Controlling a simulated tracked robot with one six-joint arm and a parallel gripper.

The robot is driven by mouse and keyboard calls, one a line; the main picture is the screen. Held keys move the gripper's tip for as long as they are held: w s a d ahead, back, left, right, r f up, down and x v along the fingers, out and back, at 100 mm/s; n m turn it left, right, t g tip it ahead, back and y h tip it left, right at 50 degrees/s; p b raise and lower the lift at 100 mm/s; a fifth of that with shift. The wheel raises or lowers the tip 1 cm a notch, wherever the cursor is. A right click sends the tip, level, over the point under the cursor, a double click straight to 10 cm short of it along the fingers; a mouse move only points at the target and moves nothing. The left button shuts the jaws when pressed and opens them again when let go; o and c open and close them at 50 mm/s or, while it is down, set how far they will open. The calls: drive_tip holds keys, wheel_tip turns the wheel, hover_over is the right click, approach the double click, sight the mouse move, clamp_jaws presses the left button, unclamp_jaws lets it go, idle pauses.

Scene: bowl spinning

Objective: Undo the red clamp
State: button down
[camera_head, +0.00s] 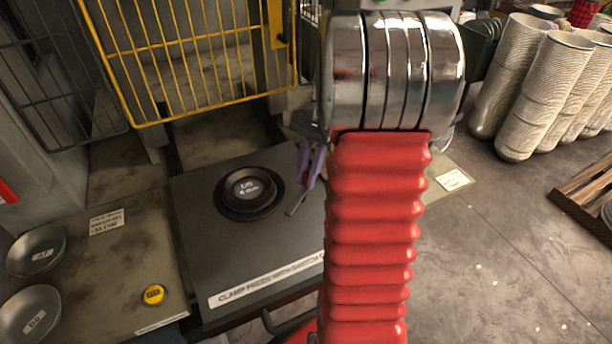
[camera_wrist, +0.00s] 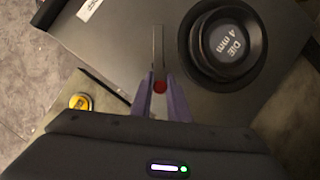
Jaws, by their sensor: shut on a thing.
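The red clamp shows in the wrist view as a small red end (camera_wrist: 160,87) with a thin grey metal bar (camera_wrist: 158,48) reaching away from it. My gripper (camera_wrist: 160,84) has its purple fingers closed on the red end. In the head view my gripper (camera_head: 307,182) is over the right part of the dark press plate (camera_head: 210,255), and the grey bar (camera_head: 297,204) sticks out below its fingertips. The round black die (camera_head: 249,192) sits on the plate left of my gripper; it also shows in the wrist view (camera_wrist: 229,45). My arm hides the plate's right side.
A yellow button (camera_head: 153,294) is on the bench left of the plate. Two dark bowls (camera_head: 36,250) (camera_head: 30,314) lie at the far left. A yellow wire guard (camera_head: 200,60) stands behind the plate. Stacked pale bowls (camera_head: 545,90) stand at the right.

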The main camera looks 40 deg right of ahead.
idle(0.4)
drive_tip(key=c, duration=1.7)
unclamp_jaws()
drive_tip(key=shift+r, duration=0.1)
drive_tip(key=v, duration=1.3)
drive_tip(key=shift+w+d+r, duration=0.15)
drive_tip(key=shift+d, duration=0.05)
drive_tip(key=shift+r, duration=0.15)
wheel_tip(320, 180, up, 10)
drive_tip(key=shift+f, duration=0.15)
